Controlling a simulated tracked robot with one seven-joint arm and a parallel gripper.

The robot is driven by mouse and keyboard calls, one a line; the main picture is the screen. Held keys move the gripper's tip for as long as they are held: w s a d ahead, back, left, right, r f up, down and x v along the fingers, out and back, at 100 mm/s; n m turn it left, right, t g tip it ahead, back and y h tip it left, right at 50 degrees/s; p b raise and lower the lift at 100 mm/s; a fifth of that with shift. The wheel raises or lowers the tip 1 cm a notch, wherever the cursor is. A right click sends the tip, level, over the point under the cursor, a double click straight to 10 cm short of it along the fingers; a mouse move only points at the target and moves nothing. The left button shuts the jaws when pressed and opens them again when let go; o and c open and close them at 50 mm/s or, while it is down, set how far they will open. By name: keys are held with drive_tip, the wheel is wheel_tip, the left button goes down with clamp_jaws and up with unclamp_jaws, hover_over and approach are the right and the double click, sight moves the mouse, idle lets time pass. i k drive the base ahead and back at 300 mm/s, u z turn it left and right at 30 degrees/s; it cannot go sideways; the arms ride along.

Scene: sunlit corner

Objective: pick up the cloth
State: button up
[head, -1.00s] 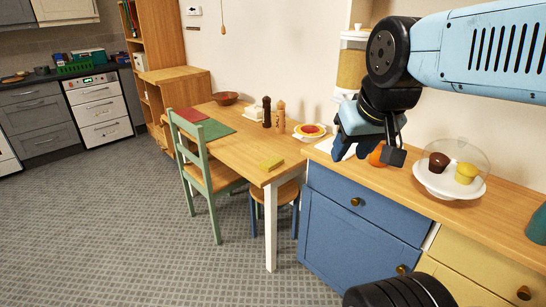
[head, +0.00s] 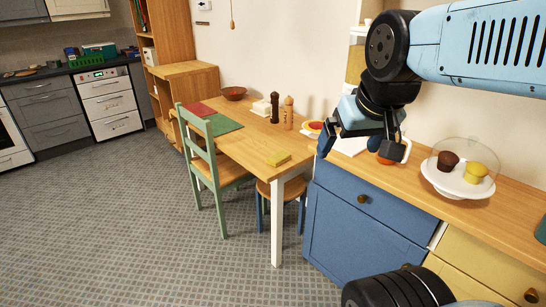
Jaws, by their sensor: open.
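A small folded yellow cloth (head: 278,158) lies flat near the front right corner of the wooden table (head: 245,150). My gripper (head: 357,151) is open, with its fingers pointing down. It hangs to the right of the cloth in the picture, in front of the counter, apart from the cloth. The cloth is in full view.
A pepper mill (head: 274,107), another mill (head: 288,112) and a bowl (head: 234,93) stand farther back on the table. A green chair (head: 205,165) and a stool (head: 285,190) crowd it. A cake stand (head: 458,183) is on the right counter. The floor at left is clear.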

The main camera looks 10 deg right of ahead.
sight(279, 159)
drive_tip(key=u, duration=0.05)
drive_tip(key=k, duration=0.6)
drive_tip(key=u, duration=0.3)
drive_tip(key=i, duration=1.7)
drive_tip(key=z, duration=0.55)
